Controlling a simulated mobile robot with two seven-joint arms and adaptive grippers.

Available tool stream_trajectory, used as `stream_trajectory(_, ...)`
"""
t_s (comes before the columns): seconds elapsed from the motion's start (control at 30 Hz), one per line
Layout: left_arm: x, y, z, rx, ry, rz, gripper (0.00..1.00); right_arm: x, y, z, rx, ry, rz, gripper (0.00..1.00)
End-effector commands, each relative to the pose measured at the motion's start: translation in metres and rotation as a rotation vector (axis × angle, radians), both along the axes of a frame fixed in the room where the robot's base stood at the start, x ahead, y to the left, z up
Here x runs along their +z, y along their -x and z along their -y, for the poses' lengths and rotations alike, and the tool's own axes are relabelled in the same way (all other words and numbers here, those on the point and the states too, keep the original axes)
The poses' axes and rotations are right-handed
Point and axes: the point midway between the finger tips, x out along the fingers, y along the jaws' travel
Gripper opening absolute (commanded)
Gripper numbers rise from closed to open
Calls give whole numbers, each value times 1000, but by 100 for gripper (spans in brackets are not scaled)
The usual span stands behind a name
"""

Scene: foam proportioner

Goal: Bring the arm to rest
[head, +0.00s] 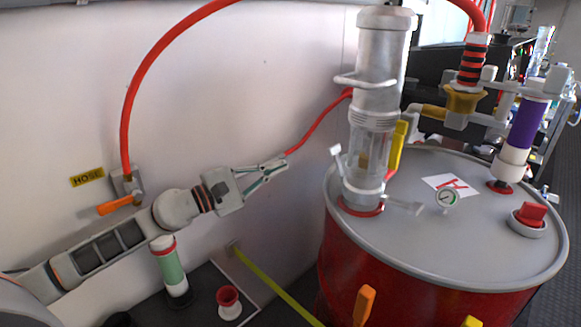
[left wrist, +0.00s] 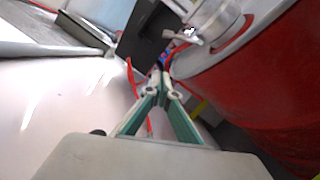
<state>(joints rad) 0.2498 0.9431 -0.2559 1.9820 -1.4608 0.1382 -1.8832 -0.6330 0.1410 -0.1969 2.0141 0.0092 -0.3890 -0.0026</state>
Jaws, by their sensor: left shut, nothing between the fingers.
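My left gripper (head: 280,164) reaches in from the left in the head view and is shut with nothing in it. Its fingertips are in front of the white wall, left of the metal cylinder (head: 378,75) on the drum. In the left wrist view the closed fingers (left wrist: 161,80) point toward the gap between the wall and the red drum (left wrist: 250,90). A thin red hose (head: 318,125) runs behind the fingertips; I cannot tell whether it touches them. My right gripper does not show.
An orange-handled valve (head: 121,204) with a red hose is on the wall. A green-and-white cylinder (head: 170,268) stands below my left arm.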

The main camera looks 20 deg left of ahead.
Motion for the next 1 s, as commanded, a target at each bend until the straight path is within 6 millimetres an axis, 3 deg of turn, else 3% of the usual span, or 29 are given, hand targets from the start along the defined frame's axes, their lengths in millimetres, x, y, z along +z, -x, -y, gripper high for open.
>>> stream_trajectory(0.3, 1, 7, -4, 0, -1, 2, 0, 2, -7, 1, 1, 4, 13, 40)
stream_trajectory(0.73, -3, 7, -3, -1, 25, -14, 0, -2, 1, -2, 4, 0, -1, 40)
stream_trajectory(0.87, -26, 14, 4, -13, 252, -150, 0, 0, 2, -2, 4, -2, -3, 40)
stream_trajectory(1.0, -80, 33, 14, -11, 787, -453, 0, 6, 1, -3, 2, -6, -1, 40)
